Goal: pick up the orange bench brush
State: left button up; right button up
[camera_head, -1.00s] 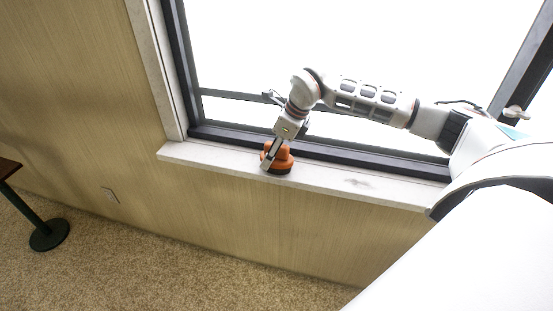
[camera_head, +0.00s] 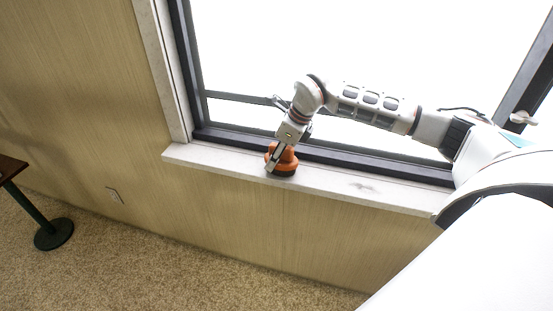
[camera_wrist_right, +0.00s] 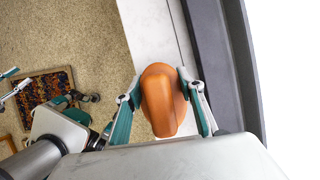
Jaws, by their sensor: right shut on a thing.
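The orange bench brush (camera_head: 286,164) stands on the white window sill, near its left end, with its dark underside down at the sill. Its rounded orange body also shows in the right wrist view (camera_wrist_right: 160,98). My right gripper (camera_head: 277,162) reaches down to it from above and is shut on it. In the right wrist view the two fingers (camera_wrist_right: 158,86) lie on either side of the orange body. I cannot tell any gap between the brush and the sill.
The white sill (camera_head: 380,190) runs along the window and is clear to the right of the brush. The dark window frame (camera_head: 330,155) stands close behind it. A wood-panelled wall (camera_head: 220,210) drops to the carpet (camera_head: 150,270). A table with a dark green leg (camera_head: 35,213) is at the far left.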

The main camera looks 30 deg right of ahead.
notch_tip(320, 180, up, 19)
jog(key=p, duration=0.1)
jog(key=shift+r+p, duration=0.15)
jog(key=shift+p, duration=0.2)
